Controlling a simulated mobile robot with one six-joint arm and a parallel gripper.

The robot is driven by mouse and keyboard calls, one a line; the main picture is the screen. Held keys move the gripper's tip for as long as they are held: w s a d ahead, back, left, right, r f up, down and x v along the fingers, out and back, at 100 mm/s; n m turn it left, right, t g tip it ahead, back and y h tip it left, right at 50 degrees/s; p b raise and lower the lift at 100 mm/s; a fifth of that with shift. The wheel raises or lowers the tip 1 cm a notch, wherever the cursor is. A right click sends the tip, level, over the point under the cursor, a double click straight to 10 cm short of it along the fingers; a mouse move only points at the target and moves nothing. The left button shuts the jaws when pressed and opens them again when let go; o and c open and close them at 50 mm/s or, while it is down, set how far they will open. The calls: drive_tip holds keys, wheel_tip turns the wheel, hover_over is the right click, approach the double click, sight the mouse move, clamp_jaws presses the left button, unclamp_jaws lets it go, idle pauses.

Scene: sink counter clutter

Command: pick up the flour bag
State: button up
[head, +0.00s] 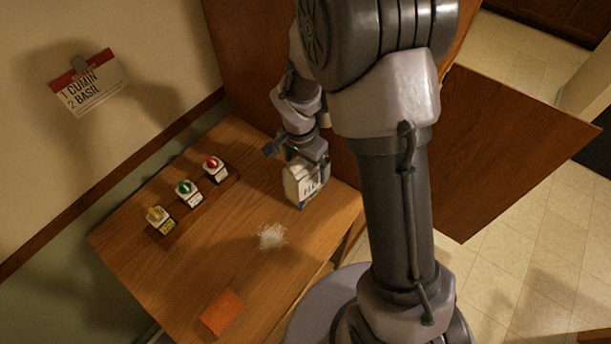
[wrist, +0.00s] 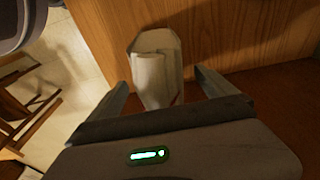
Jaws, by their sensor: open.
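The flour bag (head: 305,184) is a white packet with dark lettering. It stands upright near the right edge of the wooden counter in the head view. In the wrist view the flour bag (wrist: 156,72) shows its pale folded top, and its lower part lies between and beyond the fingers. My gripper (wrist: 160,88) is open, with one finger on each side of the bag. In the head view my gripper (head: 297,155) is right at the bag's top and hides part of it. I cannot tell whether the fingers touch the bag.
A dark rack (head: 193,203) with several small spice jars stands along the wall side. A white powdery spill (head: 272,237) and an orange cloth or sponge (head: 221,312) lie on the counter (head: 160,275). A wooden panel (wrist: 240,35) rises close beside the bag.

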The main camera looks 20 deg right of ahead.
drive_tip(key=shift+f+b, duration=0.25)
drive_tip(key=shift+b, duration=0.3)
idle(0.4)
clamp_jaws()
idle(0.3)
